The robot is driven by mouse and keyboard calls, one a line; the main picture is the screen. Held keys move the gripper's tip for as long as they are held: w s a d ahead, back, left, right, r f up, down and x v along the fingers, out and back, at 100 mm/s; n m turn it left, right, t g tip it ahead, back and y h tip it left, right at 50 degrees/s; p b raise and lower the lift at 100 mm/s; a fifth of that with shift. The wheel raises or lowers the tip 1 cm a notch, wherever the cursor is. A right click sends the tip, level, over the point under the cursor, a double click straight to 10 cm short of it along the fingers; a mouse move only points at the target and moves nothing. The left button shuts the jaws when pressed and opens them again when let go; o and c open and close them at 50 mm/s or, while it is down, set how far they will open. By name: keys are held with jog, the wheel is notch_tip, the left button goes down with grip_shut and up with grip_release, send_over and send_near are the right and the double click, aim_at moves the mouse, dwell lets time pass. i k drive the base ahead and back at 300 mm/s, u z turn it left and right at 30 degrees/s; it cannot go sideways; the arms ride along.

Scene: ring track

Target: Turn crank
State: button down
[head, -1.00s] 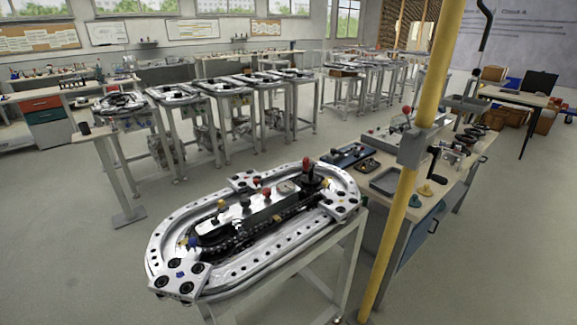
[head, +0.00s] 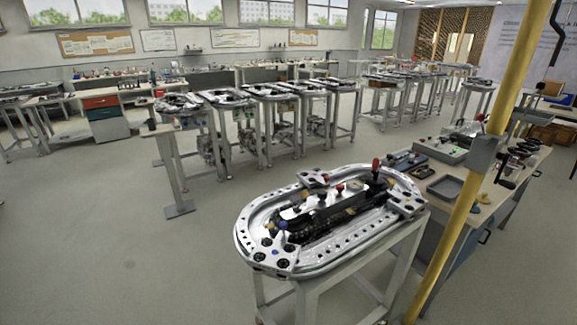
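A yellow pole (head: 487,145) stands at the right of the head view, tilted in the picture. A grey bracket (head: 484,154) is fixed around it. A dark crank-like handle (head: 506,172) shows just right of the bracket, in front of the workbench; I cannot tell exactly what it is joined to. A second dark bent rod (head: 558,32) hangs at the upper right edge, partly cut off. An oval ring track (head: 247,245) with clamps and coloured knobs sits on a stand left of the pole. My gripper is not in view.
A workbench (head: 483,213) with a grey tray (head: 446,188) and tools stands behind the pole. A row of similar track stands (head: 250,95) runs across the back. A cabinet with red and green drawers (head: 105,108) is at the left. The left floor (head: 110,235) is clear.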

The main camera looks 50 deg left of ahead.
aim_at(376, 184)
jog(key=u, duration=0.65)
jog(key=i, duration=1.4)
jog(key=u, duration=1)
